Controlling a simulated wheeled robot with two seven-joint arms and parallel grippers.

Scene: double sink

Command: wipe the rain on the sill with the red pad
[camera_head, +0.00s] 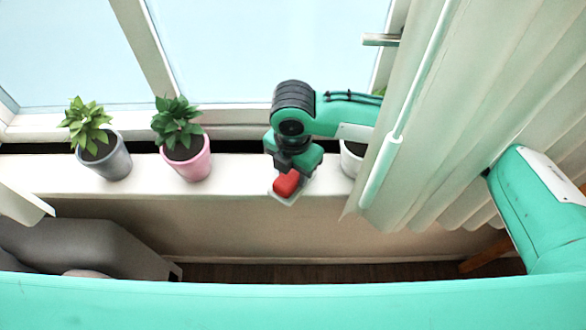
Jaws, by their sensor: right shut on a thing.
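My right gripper (288,172) reaches in from the right past the curtain and is shut on the red pad (287,183). The pad is a small red block with a pale piece under it, near the front edge of the white sill (236,178). Whether the pad touches the sill or hangs just above it, I cannot tell. No rain drops can be made out on the sill; the area behind the gripper is hidden. My left gripper is not in view.
A grey pot (110,163) and a pink pot (188,160) with green plants stand on the sill, left of the gripper. A white pot (351,160) is partly hidden behind my right arm and the pale curtain (455,110). The sill between pink pot and gripper is clear.

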